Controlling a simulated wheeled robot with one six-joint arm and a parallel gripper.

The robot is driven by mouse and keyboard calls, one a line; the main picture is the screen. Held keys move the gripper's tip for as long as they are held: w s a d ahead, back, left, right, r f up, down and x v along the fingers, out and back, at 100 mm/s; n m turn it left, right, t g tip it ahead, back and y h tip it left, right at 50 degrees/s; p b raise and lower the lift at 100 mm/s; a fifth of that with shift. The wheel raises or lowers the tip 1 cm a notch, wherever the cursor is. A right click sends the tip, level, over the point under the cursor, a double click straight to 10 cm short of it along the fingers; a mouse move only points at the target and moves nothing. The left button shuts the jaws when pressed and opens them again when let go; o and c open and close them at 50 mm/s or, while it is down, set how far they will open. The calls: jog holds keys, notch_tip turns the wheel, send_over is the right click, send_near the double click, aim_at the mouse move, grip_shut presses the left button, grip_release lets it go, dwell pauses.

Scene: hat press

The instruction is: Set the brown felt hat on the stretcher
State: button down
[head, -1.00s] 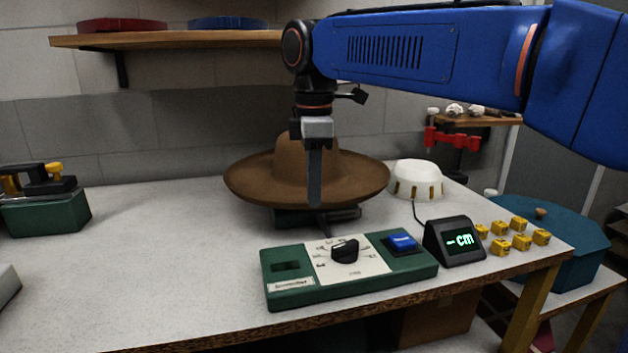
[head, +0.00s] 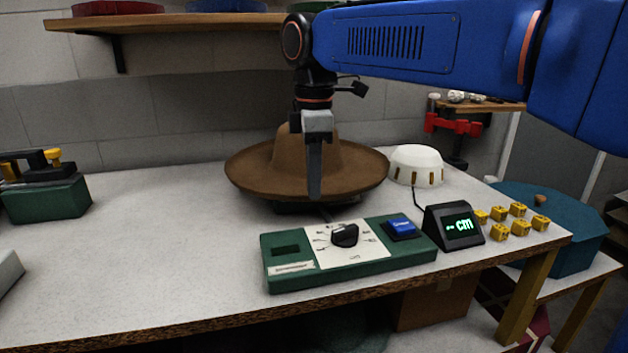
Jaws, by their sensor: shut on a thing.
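The brown felt hat (head: 270,170) is upright, crown up, over a dark low base (head: 288,208) in the middle of the bench. This base looks like the stretcher, but the wide brim hides most of it. I cannot tell if the hat rests fully on it. My gripper (head: 314,194) points down in front of the crown, at the near part of the brim. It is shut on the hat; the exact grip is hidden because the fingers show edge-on.
A green control box (head: 345,252) with a dial and blue button lies in front. Right of it are a small display (head: 456,227) and several yellow blocks (head: 500,231). A white slotted dome (head: 416,164) stands behind right. A green-based device (head: 45,195) is left; bench between is clear.

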jog(key=shift+f, duration=0.65)
jog(key=c, duration=1.8)
grip_release()
jog(key=shift+r, duration=0.1)
